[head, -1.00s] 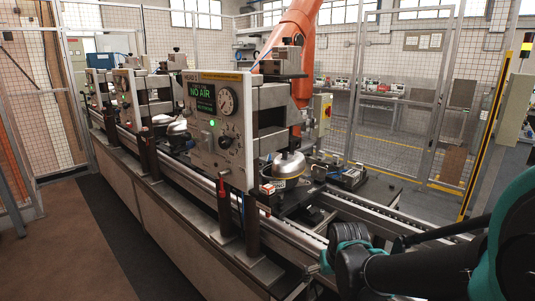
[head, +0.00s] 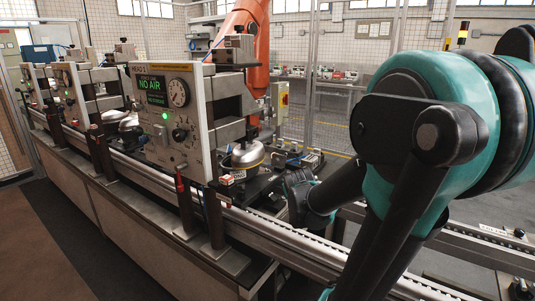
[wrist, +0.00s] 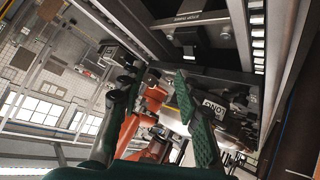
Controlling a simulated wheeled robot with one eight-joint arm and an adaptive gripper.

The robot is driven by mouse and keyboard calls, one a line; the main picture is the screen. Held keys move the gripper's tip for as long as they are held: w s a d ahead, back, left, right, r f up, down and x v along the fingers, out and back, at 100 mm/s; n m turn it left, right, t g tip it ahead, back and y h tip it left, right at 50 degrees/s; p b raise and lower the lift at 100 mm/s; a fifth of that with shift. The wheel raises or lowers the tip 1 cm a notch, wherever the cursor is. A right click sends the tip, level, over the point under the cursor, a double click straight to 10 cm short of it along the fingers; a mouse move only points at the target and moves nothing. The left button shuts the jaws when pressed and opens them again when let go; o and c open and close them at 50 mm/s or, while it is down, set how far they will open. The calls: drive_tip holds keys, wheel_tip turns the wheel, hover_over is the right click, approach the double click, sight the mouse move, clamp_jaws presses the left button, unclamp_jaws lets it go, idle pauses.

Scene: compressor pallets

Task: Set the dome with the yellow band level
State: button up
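The silver dome with the yellow band (head: 247,156) sits under the nearest press head, on a dark pallet on the conveyor line. At this size I cannot tell exactly how far it tilts. My gripper (head: 300,180) is to the right of the dome in the head view, apart from it and partly hidden by my own arm. In the wrist view my gripper (wrist: 151,84) shows two green-padded fingers spread apart with nothing held between them. A pale rounded surface behind the right finger may be the dome, mostly hidden.
A gauge panel (head: 170,112) reading "NO AIR" stands left of the dome. A small orange and white box (head: 226,180) is just in front of it. An orange robot arm (head: 250,40) stands behind. The front rail (head: 275,238) runs below my arm.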

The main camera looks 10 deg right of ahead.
sight(248, 149)
drive_tip(key=w+d+r+n+t, duration=0.1)
drive_tip(key=w+r, duration=0.1)
drive_tip(key=w+d+r+n+t+h, duration=0.1)
drive_tip(key=w+r, duration=0.2)
drive_tip(key=w+d+r+n+t, duration=0.1)
drive_tip(key=w+r+t, duration=0.1)
drive_tip(key=shift+w+d+r+h, duration=0.15)
drive_tip(key=shift+d+r+h, duration=0.15)
drive_tip(key=shift+r, duration=0.05)
drive_tip(key=c, duration=0.3)
drive_tip(key=w+a+r+n+t+y, duration=0.5)
drive_tip(key=w+a+r+n+y, duration=0.15)
drive_tip(key=n, duration=0.65)
drive_tip(key=w+a+f+n+g+y, duration=0.2)
drive_tip(key=a+f+n+g+y, duration=0.15)
drive_tip(key=f+n+y, duration=0.2)
drive_tip(key=shift+t, duration=0.35)
drive_tip(key=x, duration=1.6)
drive_tip(key=shift+a+r, duration=0.15)
drive_tip(key=shift+r, duration=0.15)
drive_tip(key=shift+w+a, duration=0.1)
drive_tip(key=shift+w, duration=0.15)
drive_tip(key=shift+c, duration=0.4)
clamp_jaws()
